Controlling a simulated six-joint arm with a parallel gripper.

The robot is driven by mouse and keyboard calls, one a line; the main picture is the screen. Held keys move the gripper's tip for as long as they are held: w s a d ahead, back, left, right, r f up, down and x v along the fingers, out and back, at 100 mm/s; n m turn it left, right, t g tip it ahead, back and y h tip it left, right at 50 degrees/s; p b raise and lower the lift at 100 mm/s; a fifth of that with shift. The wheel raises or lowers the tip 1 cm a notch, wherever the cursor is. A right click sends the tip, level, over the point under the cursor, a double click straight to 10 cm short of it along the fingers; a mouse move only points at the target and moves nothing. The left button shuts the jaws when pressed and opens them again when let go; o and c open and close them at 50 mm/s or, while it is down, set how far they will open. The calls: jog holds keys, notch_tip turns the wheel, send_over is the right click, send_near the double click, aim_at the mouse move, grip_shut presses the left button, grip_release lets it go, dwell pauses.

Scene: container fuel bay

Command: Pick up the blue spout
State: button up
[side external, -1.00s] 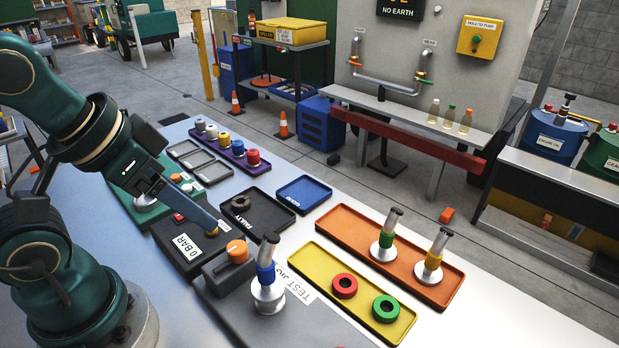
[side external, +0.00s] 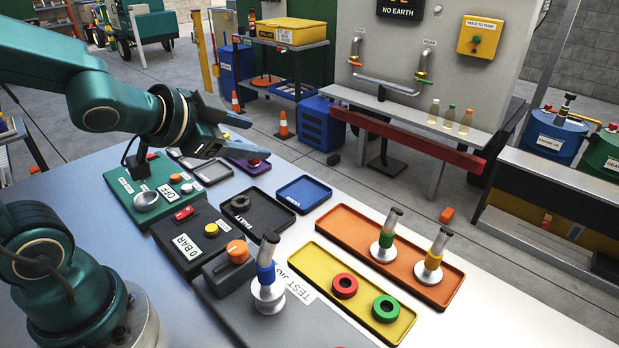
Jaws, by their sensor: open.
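The blue spout (side external: 267,275) has a blue collar, a dark angled tip and a silver flanged base. It stands upright on the grey test jig (side external: 240,305) at the front centre, beside an orange knob (side external: 237,252). My gripper (side external: 232,136) is open, with nothing seen between its fingers. It is raised at the back left, above the small grey trays and the purple tray, well apart from the blue spout. It hides part of those trays.
An orange tray (side external: 330,219) holds the green and yellow spouts. A yellow tray (side external: 350,312) holds a red ring and a green ring. A black tray (side external: 280,223) holds a dark ring. A blue tray (side external: 304,208) is empty. The 0 BAR box (side external: 208,255) lies left of the jig.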

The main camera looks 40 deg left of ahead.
jog(key=w+d+m+t+h, duration=0.1)
jog(key=w+d+m+h, duration=0.2)
jog(key=m, duration=0.1)
jog(key=m+g+h, duration=0.7)
jog(key=m+h, duration=0.1)
jog(key=h, duration=0.5)
send_over(272, 277)
jog(key=w, duration=0.1)
jog(key=f, duration=0.3)
jog(key=shift+w+a+f, duration=0.15)
jog(key=shift+a+f, duration=0.2)
jog(key=shift+f, duration=0.05)
jog(key=shift+n+g+y, duration=0.5)
jog(key=shift+n+g, duration=0.3)
jog(key=shift+n, duration=0.1)
jog(key=f, duration=0.2)
jog(key=s+a+f, duration=0.1)
jog(key=f, duration=0.1)
jog(key=a+f, duration=0.1)
jog(key=f, duration=0.1)
jog(key=shift+s+a+f, duration=0.15)
jog(key=shift+s+f, duration=0.15)
jog(key=shift+s, duration=0.1)
jog(key=shift+x, duration=2.5)
grip_shut()
